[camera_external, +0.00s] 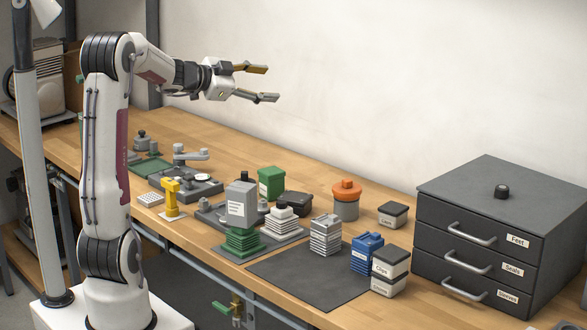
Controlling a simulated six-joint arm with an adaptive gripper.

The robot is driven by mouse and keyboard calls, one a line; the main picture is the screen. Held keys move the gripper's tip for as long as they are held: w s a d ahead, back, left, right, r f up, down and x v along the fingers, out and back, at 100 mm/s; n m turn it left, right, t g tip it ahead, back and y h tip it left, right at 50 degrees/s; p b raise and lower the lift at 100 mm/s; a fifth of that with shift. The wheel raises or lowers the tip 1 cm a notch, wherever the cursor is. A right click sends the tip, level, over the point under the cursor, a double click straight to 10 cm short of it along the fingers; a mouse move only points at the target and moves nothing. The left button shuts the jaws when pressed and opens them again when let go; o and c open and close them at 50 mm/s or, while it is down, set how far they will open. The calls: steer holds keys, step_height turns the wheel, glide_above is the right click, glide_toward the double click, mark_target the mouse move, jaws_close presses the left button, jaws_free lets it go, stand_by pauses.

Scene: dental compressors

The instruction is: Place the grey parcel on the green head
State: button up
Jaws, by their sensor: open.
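The grey parcel (241,207), a block with a white label on its front, appears to sit upright on top of the green head (243,239), a finned block near the table's front edge. The parcel covers the top of the green head, so the contact between them is hidden. My gripper (265,83) is open and empty. It is high above the table with its fingers pointing right, well clear of the parcel.
Right of the green head stand a white finned block (282,218), a grey finned stack (326,235) and a blue block (366,253). A green box (271,183) and an orange-topped canister (346,199) are behind. A dark mat (305,279) has bare room. A drawer cabinet (500,230) stands right.

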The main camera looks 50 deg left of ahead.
steer(key=s+d+r+n+g+y, duration=0.1)
steer(key=s+d+r+n+y, duration=0.1)
steer(key=s+n+y, duration=0.65)
steer(key=s+d+f+g+h, duration=0.2)
steer(key=s+d+f, duration=0.3)
steer(key=s, duration=0.4)
steer(key=s+d+f+g+h, duration=0.2)
steer(key=s+d+f, duration=0.3)
steer(key=s, duration=0.4)
steer(key=s+d+f+g+h, duration=0.2)
steer(key=s+d+f+g, duration=0.2)
steer(key=s, duration=0.4)
step_height(320, 180, down, 3)
steer(key=shift+s+d+r+n, duration=0.2)
steer(key=shift+s+d+n, duration=0.2)
steer(key=shift+d, duration=0.35)
